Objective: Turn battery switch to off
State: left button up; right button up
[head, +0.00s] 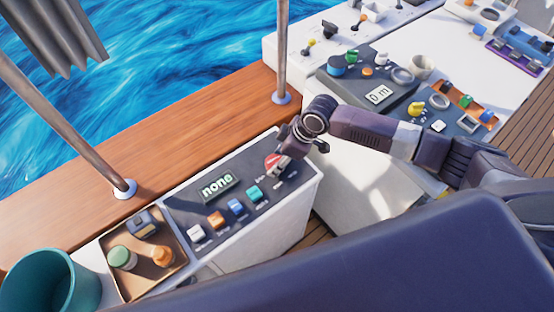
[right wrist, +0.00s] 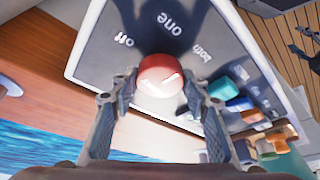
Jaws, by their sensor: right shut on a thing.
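The battery switch is a round red knob (head: 273,161) with a white mark, on the dark top of a white console. In the right wrist view the red knob (right wrist: 158,72) sits between my fingers, with the printed words "off", "one" and "both" around it. I cannot tell for certain which word the mark points at. My right gripper (head: 283,156) is over the knob and shut on its sides; its fingers also show in the right wrist view (right wrist: 160,80). A display (head: 217,186) on the console reads "none". My left gripper is out of view.
Several coloured rocker switches (head: 236,206) line the console's front edge. A tray (head: 124,282) with small items and a teal bucket (head: 60,285) stand at left. A metal post (head: 281,60) rises behind the console. Another console with a "0 m" display (head: 379,94) stands at right.

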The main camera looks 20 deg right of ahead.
jog(key=n, duration=0.1)
jog(key=n+g+b, duration=0.1)
jog(key=n, duration=0.1)
jog(key=n+b, duration=0.1)
jog(key=shift+w+f+n+g+y, duration=0.15)
jog(key=shift+w+n+g+y, duration=0.15)
jog(key=shift+y, duration=0.1)
jog(key=n+g+b, duration=0.2)
jog(key=n+b, duration=0.2)
jog(key=n, duration=0.1)
jog(key=shift+w, duration=0.1)
jog(key=n+b, duration=0.1)
jog(key=n, duration=0.1)
jog(key=n+g+h+b, duration=0.1)
jog(key=n+b, duration=0.1)
jog(key=n, duration=0.1)
jog(key=shift+a+g, duration=0.15)
jog(key=shift+g, duration=0.15)
jog(key=n+b, duration=0.1)
jog(key=n, duration=0.1)
jog(key=n+g+h+b, duration=0.1)
jog(key=n, duration=0.1)
jog(key=shift+w+n+h+b, duration=0.1)
jog(key=shift+n+h+b, duration=0.2)
jog(key=o, duration=1.2)
jog(key=shift+c, duration=0.2)
